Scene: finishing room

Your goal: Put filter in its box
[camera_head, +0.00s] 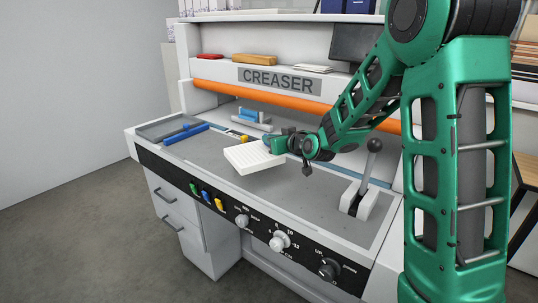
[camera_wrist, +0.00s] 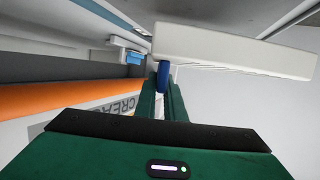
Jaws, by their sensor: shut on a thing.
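The filter is a flat white pleated panel (camera_head: 253,157), tilted above the grey worktop of the creaser in the head view. My green gripper (camera_head: 284,147) is shut on its right edge. In the wrist view the filter (camera_wrist: 235,48) spans the upper right as a pale slab, with my gripper (camera_wrist: 162,80) at its near edge. The fingers' far parts are hidden by the filter. I cannot make out a box for the filter in either view.
The creaser worktop (camera_head: 300,205) has a lever (camera_head: 368,165) at right and a blue-handled tool (camera_head: 186,134) at left. An orange bar (camera_head: 262,96) runs behind my gripper. A blue part (camera_head: 248,115) stands at the back. The worktop's front middle is clear.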

